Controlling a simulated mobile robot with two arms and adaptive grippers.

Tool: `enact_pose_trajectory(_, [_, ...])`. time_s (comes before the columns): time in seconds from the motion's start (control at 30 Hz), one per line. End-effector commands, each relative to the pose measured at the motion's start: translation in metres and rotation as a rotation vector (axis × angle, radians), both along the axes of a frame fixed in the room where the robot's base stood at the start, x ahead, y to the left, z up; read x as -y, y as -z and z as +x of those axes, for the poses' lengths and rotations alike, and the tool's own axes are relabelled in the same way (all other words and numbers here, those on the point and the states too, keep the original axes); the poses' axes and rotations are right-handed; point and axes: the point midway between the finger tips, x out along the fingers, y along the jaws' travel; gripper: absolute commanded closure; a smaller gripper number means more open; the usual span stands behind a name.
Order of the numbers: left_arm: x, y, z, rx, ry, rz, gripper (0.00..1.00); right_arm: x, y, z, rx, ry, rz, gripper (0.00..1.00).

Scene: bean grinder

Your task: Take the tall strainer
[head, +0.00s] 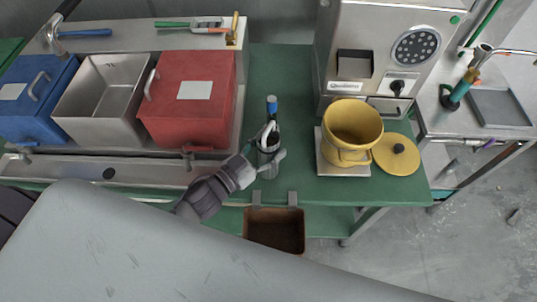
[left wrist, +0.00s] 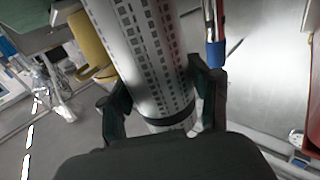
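The tall strainer (left wrist: 150,60) is a silver cylinder with rows of small slots and a dark band near its near end, seen in the left wrist view. It stands between the two dark fingers of my left gripper (left wrist: 163,95). The fingers lie close along both its sides; whether they press on it, I cannot tell. In the head view my left gripper (head: 269,142) is over the green bench, around the grey strainer (head: 268,163), which it partly hides. My right gripper is not in view.
A blue-handled tool (head: 272,106) stands just behind. The red bin (head: 190,117) is to the left. A yellow pot (head: 352,130) and yellow lid (head: 397,155) are to the right, before the grinder (head: 375,45). A brown box (head: 274,232) hangs at the bench's front edge.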

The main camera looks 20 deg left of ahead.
Motion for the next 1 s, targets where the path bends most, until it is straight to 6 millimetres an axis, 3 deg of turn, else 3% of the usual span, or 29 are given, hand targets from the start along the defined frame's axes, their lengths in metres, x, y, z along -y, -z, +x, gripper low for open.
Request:
enact_pose_trajectory(0.03, [0.000,0.000,0.000,0.000,0.000,0.000,0.52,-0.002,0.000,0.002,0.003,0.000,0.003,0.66])
enact_pose_trajectory(0.27, [0.000,0.000,0.000,0.000,0.000,0.000,0.90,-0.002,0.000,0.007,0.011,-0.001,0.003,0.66])
enact_pose_trajectory(0.67, [0.000,-0.010,0.000,0.005,0.002,0.002,0.91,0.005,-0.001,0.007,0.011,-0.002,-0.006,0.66])
enact_pose_trajectory(0.87, [0.000,-0.042,0.000,0.007,0.005,0.003,0.91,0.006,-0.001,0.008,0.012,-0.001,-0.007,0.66])
enact_pose_trajectory(1.0, [0.027,-0.059,-0.016,0.003,0.004,-0.006,0.91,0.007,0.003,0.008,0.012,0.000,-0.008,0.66])
